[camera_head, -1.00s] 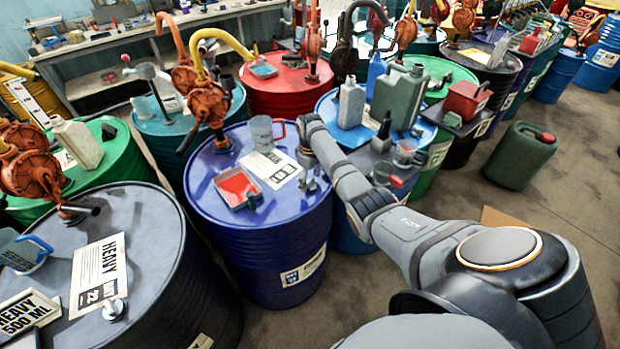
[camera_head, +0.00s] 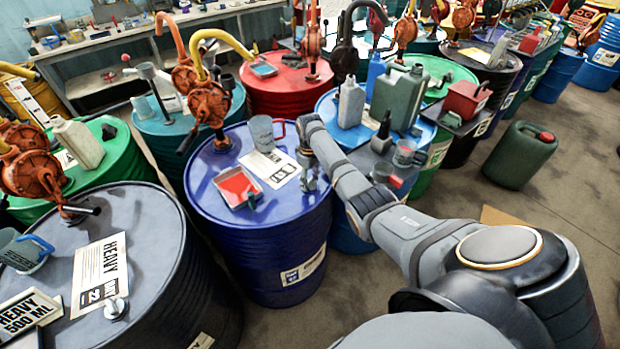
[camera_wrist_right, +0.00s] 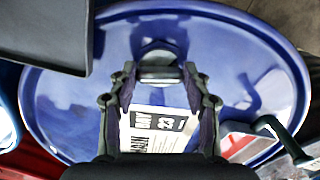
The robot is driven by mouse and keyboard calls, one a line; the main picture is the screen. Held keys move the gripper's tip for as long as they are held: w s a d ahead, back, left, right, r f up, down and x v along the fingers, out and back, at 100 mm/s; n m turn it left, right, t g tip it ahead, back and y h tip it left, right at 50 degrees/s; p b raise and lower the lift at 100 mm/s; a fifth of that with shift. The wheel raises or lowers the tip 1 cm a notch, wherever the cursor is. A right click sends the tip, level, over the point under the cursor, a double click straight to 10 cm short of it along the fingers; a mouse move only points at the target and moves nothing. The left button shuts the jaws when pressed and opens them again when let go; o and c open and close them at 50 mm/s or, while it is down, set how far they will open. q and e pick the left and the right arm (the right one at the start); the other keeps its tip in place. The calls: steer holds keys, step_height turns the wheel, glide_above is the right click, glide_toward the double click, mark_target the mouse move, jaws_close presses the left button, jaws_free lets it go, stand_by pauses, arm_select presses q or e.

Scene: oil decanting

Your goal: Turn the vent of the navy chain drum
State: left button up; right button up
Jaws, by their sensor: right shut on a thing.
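The navy chain drum (camera_head: 262,262) stands in the middle of the head view, and its blue lid (camera_wrist_right: 60,110) fills most of the right wrist view. Its vent (camera_wrist_right: 158,56) is a small metallic cap near the lid's edge. My right gripper (camera_head: 309,180) is low over the drum's right edge. In the wrist view its two fingers (camera_wrist_right: 158,76) are on either side of the vent and shut on it. The fingers partly hide the vent, and the head view barely shows it. My left gripper is not in view.
On the lid are a white label card (camera_head: 271,166), a clear jug with a red handle (camera_head: 262,134) and a tray of red liquid (camera_head: 237,187). An orange pump (camera_head: 208,105) stands at its back left. A black drum (camera_head: 150,270) is to the left. Floor at right is mostly clear.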

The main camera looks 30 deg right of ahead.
mark_target(309, 180)
steer(key=m+p, duration=0.2)
steer(key=m, duration=0.1)
steer(key=shift+a+r, duration=0.1)
steer(key=shift+r, duration=0.1)
steer(key=m+p, duration=0.2)
steer(key=m, duration=0.2)
steer(key=shift+m, duration=0.3)
steer(key=m+p, duration=0.1)
steer(key=m, duration=0.3)
steer(key=shift+f, duration=0.1)
steer(key=shift+w+m+p, duration=0.15)
steer(key=shift+m+p, duration=0.5)
steer(key=shift+m, duration=2.15)
steer(key=o, duration=1.2)
steer(key=shift+f, duration=0.1)
steer(key=shift+c, duration=0.2)
step_height(309, 180, up, 12)
